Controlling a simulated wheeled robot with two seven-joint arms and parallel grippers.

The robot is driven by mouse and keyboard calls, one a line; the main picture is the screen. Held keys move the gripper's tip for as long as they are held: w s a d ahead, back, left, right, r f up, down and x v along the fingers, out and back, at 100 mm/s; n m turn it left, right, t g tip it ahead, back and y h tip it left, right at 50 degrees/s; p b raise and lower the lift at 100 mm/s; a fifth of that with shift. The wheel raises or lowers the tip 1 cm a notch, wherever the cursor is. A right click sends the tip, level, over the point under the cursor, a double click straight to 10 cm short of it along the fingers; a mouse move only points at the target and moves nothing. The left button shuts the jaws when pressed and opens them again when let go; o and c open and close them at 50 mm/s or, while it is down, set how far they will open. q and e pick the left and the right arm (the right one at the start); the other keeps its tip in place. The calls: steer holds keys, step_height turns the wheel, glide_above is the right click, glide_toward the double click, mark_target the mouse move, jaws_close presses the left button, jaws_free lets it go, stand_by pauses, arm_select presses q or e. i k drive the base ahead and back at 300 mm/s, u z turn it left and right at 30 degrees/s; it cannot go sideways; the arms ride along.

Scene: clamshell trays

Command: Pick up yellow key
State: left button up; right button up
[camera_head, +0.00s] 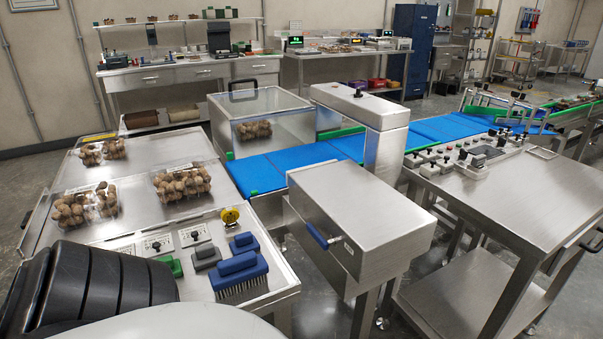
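A small yellow item with a round top, which looks like the yellow key (230,215), is at the back right of the small-parts area on the metal table (140,220) at the left. It is just behind a blue block-shaped item (243,242). Its exact shape is too small to tell. Neither of my grippers is in view. A black segmented link, which looks like part of my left arm, fills the lower left corner and hides the table's near left part.
Clear clamshell trays (181,184) of brown round items lie on the table. A blue brush (239,277) and a green block (170,265) are near the key. A blue conveyor belt (290,160) and a metal box (358,215) stand to the right.

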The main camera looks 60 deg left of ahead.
mark_target(230, 216)
steer(key=i, duration=1.4)
steer(key=u, duration=2.5)
